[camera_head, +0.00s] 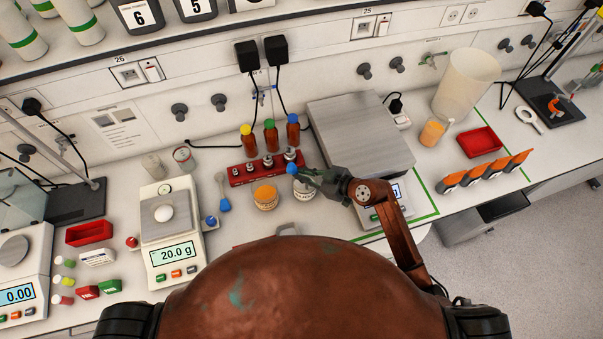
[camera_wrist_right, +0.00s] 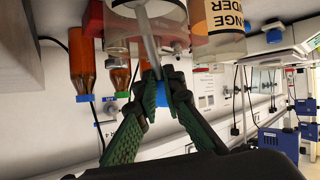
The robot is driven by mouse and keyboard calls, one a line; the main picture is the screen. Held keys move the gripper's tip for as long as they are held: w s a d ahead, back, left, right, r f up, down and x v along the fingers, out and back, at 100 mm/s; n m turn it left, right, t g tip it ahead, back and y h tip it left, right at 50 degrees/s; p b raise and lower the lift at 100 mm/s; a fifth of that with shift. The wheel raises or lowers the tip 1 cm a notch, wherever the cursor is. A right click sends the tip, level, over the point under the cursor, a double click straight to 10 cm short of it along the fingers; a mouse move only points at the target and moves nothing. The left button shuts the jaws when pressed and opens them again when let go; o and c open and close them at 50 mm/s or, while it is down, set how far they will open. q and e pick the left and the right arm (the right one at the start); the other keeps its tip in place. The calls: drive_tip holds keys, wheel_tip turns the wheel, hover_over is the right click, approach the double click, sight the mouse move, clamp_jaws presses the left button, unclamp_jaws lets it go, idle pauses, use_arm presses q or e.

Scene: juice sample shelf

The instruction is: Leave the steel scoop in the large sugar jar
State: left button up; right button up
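A jar with pale contents and a label (camera_head: 305,190), apparently the sugar jar, stands right of the orange powder jar (camera_head: 266,197). My right gripper (camera_head: 306,176) is at its rim. In the right wrist view, which is upside down, my fingers (camera_wrist_right: 166,90) close around the scoop near its blue end (camera_wrist_right: 172,103). The scoop's steel shaft (camera_wrist_right: 148,42) overlaps the clear jar (camera_wrist_right: 122,28). The scoop's bowl is hidden, and I cannot tell how deep it sits. The blue end (camera_head: 292,168) also shows in the head view. My left gripper is not in view.
A red rack (camera_head: 240,182) with metal pieces stands behind the jars, with brown bottles (camera_head: 270,137) beyond. A balance (camera_head: 172,255) reads 20.0 g. A large steel-topped scale (camera_head: 358,135) stands to the right.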

drive_tip(key=o, duration=0.5)
drive_tip(key=v, duration=1.2)
drive_tip(key=shift+r, duration=0.1)
drive_tip(key=s+d+r+p, duration=0.2)
drive_tip(key=d+r+p, duration=0.1)
drive_tip(key=r+p, duration=0.2)
drive_tip(key=p, duration=0.2)
drive_tip(key=shift+s+d+r+p, duration=0.2)
drive_tip(key=shift+d+p, duration=0.15)
drive_tip(key=shift+p, duration=0.05)
